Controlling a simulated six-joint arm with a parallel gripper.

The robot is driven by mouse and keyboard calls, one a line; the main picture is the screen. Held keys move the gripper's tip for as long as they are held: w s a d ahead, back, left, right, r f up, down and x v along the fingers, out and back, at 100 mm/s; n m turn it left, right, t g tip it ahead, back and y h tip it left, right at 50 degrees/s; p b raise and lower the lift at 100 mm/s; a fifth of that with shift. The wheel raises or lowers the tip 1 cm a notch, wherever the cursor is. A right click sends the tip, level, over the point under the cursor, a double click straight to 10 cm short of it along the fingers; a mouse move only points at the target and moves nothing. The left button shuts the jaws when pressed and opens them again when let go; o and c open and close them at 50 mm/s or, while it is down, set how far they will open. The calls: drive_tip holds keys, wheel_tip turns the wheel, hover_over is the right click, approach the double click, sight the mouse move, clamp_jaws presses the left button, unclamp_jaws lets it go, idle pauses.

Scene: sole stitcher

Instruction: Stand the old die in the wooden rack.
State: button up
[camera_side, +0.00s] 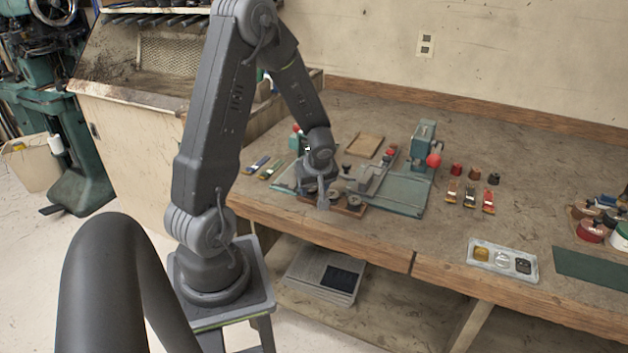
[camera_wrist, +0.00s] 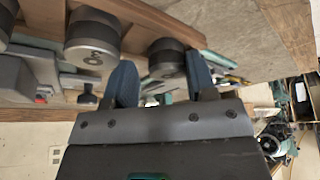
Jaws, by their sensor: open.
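The wooden rack (camera_side: 348,211) lies near the front edge of the bench, and its brown edge (camera_wrist: 150,14) crosses the wrist view. Several dark round dies with grey faces show at the rack; one stands out at its right end (camera_side: 354,200). In the wrist view one die (camera_wrist: 92,38) is left of my fingers and another (camera_wrist: 166,57) appears between them. I cannot tell which is the old die, or whether the fingers touch it. My gripper (camera_side: 323,203) is open and low over the rack's left part; its two blue-grey fingertips (camera_wrist: 161,80) show apart.
A green press (camera_side: 424,150) with a red knob stands behind right, on a green base plate (camera_side: 400,194). An empty wooden tray (camera_side: 365,146) lies behind. Small spools, clips and a grey tray (camera_side: 502,260) are to the right. Bench between press and spools is mostly clear.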

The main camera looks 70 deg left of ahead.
drive_tip(key=shift+s+f, duration=0.15)
drive_tip(key=shift+s, duration=0.35)
drive_tip(key=v, duration=1.3)
drive_tip(key=s+d+r+m+t+h, duration=0.2)
drive_tip(key=d+r+m, duration=0.3)
drive_tip(key=d+m, duration=0.4)
drive_tip(key=s+d+r+m+t+h, duration=0.2)
drive_tip(key=d+r+m, duration=0.3)
drive_tip(key=d+m, duration=0.4)
drive_tip(key=s+d+t, duration=0.1)
drive_tip(key=d, duration=0.3)
drive_tip(key=shift+s+d+h, duration=0.2)
drive_tip(key=shift+s+h, duration=0.1)
drive_tip(key=shift+s, duration=0.05)
